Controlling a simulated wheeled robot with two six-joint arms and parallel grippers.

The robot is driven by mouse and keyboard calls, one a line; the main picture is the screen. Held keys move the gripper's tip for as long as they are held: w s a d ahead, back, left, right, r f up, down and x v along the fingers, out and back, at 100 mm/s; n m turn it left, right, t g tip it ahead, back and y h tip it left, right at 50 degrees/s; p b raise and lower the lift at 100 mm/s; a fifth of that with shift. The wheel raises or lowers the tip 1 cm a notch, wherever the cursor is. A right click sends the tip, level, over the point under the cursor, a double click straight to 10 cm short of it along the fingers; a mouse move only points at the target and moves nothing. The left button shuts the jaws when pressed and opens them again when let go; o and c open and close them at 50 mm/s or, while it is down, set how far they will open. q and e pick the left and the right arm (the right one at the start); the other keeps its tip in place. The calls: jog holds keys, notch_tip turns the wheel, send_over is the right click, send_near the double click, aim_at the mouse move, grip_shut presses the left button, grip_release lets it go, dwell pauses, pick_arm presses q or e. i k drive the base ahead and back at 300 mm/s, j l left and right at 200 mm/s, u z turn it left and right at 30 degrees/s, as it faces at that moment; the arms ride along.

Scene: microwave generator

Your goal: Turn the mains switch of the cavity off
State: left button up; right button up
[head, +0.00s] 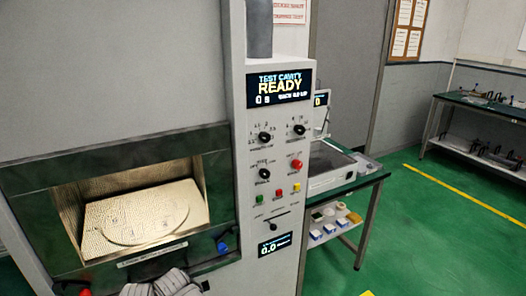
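The test cavity (140,215) is a cabinet with an open, lit chamber at the lower left; a round plate (145,218) lies inside. Its control panel (245,150) stands to the right of the chamber. The display (280,86) is lit and reads "TEST CAVITY READY". Below it are black rotary knobs (265,137), (299,130) and (264,173), a red mushroom button (297,164), and small green (259,197), red (278,194) and yellow (296,186) buttons. A dark lever or knob (275,227) sits under them. The labels are too small to tell which is the mains switch.
A lower display (275,245) reads 0.0. A green-topped bench (362,183) with a pale device (330,168) stands behind the panel. Another bench (480,103) is at the far right. Green floor (430,240) at right is clear.

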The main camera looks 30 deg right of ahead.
aim_at(298, 164)
jog(key=z, duration=1.25)
